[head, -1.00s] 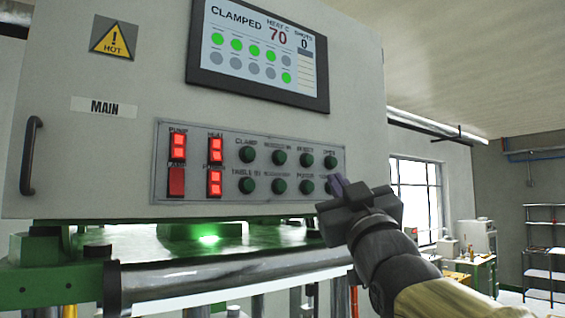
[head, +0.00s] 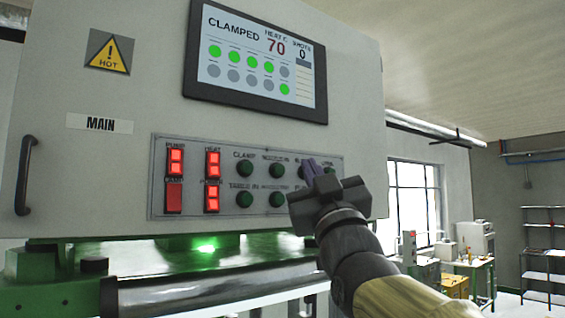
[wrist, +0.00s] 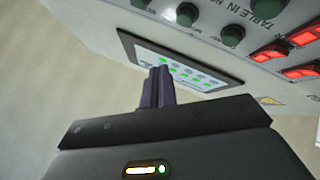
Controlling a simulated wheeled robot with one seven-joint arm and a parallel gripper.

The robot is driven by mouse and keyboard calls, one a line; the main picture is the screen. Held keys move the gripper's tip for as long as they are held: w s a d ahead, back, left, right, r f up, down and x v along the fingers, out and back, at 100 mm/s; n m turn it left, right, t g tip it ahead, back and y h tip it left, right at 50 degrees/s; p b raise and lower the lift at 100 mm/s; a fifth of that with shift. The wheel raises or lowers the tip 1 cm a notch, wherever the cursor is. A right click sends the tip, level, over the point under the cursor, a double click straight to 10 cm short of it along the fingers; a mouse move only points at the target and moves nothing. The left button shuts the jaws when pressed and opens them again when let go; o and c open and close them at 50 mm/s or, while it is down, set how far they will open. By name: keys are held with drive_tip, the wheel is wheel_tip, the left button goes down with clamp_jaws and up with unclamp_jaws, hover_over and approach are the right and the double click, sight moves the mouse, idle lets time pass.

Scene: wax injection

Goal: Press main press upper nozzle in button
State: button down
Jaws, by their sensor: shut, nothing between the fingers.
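The MAIN press control panel (head: 160,190) has two rows of green buttons. The second button of the upper row (head: 278,168), right of the CLAMP button (head: 244,169), has a small blurred label that seems to start with "NOZZLE". My gripper (head: 311,166) is shut and empty, its purple fingers in front of the right half of the panel, just right of that button. It hides parts of the third and fourth button columns. Contact with the panel cannot be told. In the wrist view the shut fingers (wrist: 157,87) stand before the screen (wrist: 185,62), below the green buttons (wrist: 232,36).
The screen (head: 258,55) reads CLAMPED, heat 70, shots 0. Lit red switches (head: 212,165) are left of the green buttons. A handle (head: 25,175) is at the cabinet's left. A metal cylinder (head: 200,290) lies below. Shelves (head: 540,245) stand far right.

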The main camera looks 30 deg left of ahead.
sight(278, 170)
drive_tip(key=shift+w+a+p, duration=0.35)
drive_tip(key=shift+w+a, duration=0.05)
drive_tip(key=shift+a, duration=0.4)
drive_tip(key=shift+w+a+p, duration=0.4)
drive_tip(key=shift+a, duration=0.4)
drive_tip(key=shift+w+a+p, duration=0.35)
drive_tip(key=shift+w+a, duration=0.05)
drive_tip(key=shift+a, duration=0.4)
drive_tip(key=shift+w+a, duration=0.2)
drive_tip(key=shift+a, duration=0.15)
